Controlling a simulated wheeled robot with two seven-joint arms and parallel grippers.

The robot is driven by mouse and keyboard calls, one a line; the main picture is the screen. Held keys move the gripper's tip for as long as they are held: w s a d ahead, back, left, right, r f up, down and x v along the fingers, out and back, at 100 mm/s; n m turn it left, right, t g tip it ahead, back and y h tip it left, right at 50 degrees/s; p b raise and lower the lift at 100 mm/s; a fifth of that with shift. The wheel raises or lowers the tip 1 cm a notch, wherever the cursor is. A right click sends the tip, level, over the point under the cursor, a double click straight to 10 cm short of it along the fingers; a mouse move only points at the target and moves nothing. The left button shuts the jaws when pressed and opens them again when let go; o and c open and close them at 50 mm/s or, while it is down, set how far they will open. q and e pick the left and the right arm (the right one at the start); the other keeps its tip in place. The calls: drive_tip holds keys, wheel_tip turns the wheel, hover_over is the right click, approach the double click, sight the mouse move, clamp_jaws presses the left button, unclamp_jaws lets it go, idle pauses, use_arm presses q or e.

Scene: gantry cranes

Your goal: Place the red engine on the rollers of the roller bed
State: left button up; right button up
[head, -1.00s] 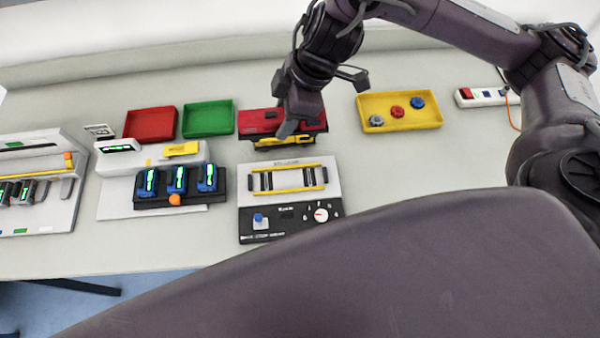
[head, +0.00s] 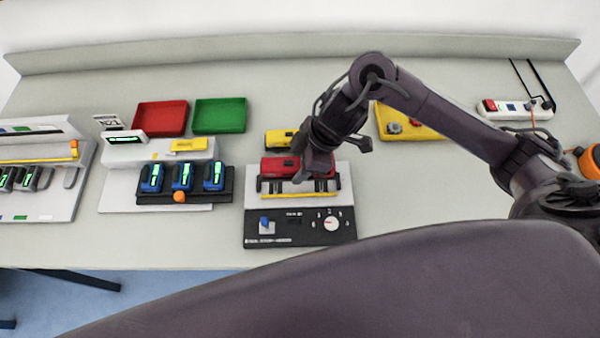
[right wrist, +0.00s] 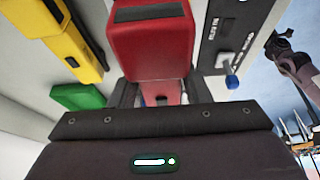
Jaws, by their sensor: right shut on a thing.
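The red engine (head: 280,167) is held over the roller bed (head: 300,196) in the head view, covering its far part. My right gripper (head: 308,172) is shut on its right part and hides some of it. In the right wrist view the red engine (right wrist: 150,40) fills the space between and beyond the fingers. The bed's near yellow rail shows just below the engine. I cannot tell whether the engine touches the rollers. A dark gripper at the right edge of the right wrist view, apparently my left gripper (right wrist: 278,42), is too small to read.
A yellow engine (head: 280,139) lies just behind the bed. The bed's black panel has a blue lever (head: 265,224) and a dial (head: 331,223).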

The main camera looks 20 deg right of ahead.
drive_tip(key=shift+f, duration=2.05)
drive_tip(key=shift+f, duration=0.15)
drive_tip(key=o, duration=1.2)
drive_tip(key=shift+s, duration=0.1)
drive_tip(key=v, duration=1.2)
drive_tip(key=shift+s+a, duration=0.1)
